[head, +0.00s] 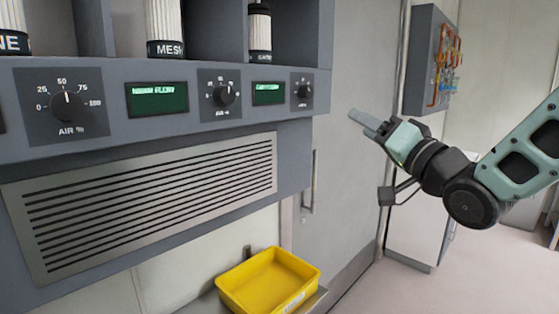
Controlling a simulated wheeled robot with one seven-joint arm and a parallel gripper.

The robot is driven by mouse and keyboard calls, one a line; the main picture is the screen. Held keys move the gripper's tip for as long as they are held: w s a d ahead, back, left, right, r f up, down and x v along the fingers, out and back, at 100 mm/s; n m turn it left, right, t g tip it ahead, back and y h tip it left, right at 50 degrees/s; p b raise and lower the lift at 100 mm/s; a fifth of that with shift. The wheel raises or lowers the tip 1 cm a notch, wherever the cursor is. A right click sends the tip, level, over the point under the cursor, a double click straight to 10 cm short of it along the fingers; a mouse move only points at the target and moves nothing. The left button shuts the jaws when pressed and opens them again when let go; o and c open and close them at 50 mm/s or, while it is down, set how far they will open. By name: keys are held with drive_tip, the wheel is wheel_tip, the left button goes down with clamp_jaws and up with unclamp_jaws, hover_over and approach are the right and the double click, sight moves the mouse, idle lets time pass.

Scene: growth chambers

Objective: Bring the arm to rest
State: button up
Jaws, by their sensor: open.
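My arm (515,160) reaches in from the right edge of the head view, with its wrist bent toward the panel. My gripper (362,121) is at its end, pointing left and slightly up, in free air in front of the grey door. It is open and holds nothing that I can see. The gap between its fingers is hard to make out from this side. The gripper is apart from the control panel (347,88) edge region and touches nothing visible.
A grey panel with air dials (67,106) and green displays (157,97) is at the left, above a slotted vent (150,200). Labelled cylinders (165,25) stand above it. A yellow tray (268,281) sits below. A wall box with orange pipes (432,60) is behind. Floor at right is clear.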

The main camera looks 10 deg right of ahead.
drive_tip(key=s+a+f+n+g+h, duration=0.2)
drive_tip(key=a+f+g, duration=0.3)
drive_tip(key=f, duration=0.3)
drive_tip(key=s+a+f+n+g+h, duration=0.1)
drive_tip(key=s+a+f+n+g, duration=0.15)
drive_tip(key=a+f+g, duration=0.4)
drive_tip(key=s+f+n+g+h, duration=0.2)
drive_tip(key=s+f+n+g, duration=0.1)
drive_tip(key=s, duration=0.8)
drive_tip(key=s+f+n+g+h, duration=0.2)
drive_tip(key=s+f+g, duration=0.3)
drive_tip(key=s, duration=0.6)
wheel_tip(320, 180, down, 3)
drive_tip(key=shift+a+r+n, duration=0.15)
drive_tip(key=shift+n, duration=0.5)
